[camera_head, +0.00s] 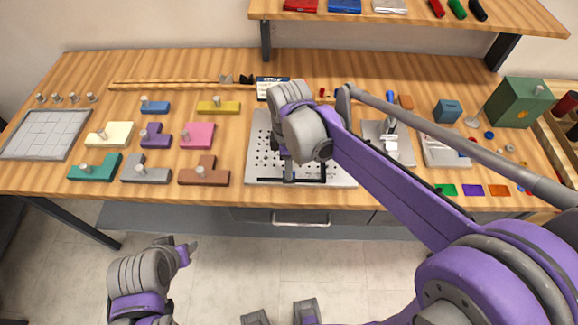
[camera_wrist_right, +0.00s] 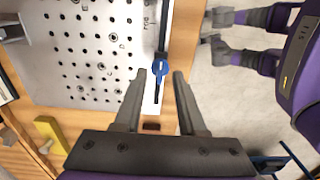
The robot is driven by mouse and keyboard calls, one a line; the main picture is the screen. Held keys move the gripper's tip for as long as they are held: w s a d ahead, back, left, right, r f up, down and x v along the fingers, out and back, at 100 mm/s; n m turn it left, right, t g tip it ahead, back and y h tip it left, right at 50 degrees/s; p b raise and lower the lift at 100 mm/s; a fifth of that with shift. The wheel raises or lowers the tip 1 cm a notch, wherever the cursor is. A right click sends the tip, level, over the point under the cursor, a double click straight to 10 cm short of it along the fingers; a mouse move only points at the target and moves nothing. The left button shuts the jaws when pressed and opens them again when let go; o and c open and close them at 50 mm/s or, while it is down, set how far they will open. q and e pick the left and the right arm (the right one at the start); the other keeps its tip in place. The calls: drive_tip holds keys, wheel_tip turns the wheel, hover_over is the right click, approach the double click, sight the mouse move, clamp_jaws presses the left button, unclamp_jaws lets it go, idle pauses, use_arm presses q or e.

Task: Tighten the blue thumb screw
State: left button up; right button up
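The blue thumb screw (camera_wrist_right: 159,69) sits on a dark rail (camera_wrist_right: 162,40) along the edge of the perforated metal plate (camera_wrist_right: 60,80) in the right wrist view. My right gripper (camera_wrist_right: 160,74) is open, with one fingertip on each side of the screw in that picture; I see a gap on both sides and cannot tell the height difference. In the head view my right gripper (camera_head: 288,168) points down over the front part of the plate (camera_head: 262,150), and the screw is hidden there. My left gripper (camera_head: 185,250) is low in front of the table, its fingers unclear.
Coloured blocks with pegs, such as a brown one (camera_head: 204,172), stand left of the plate. A white fixture (camera_head: 388,142) and a green box (camera_head: 520,102) stand to the right. A raised shelf (camera_head: 410,14) spans the back. The floor in front is open.

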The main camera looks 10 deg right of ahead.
drive_tip(key=shift+f, duration=0.5)
clamp_jaws()
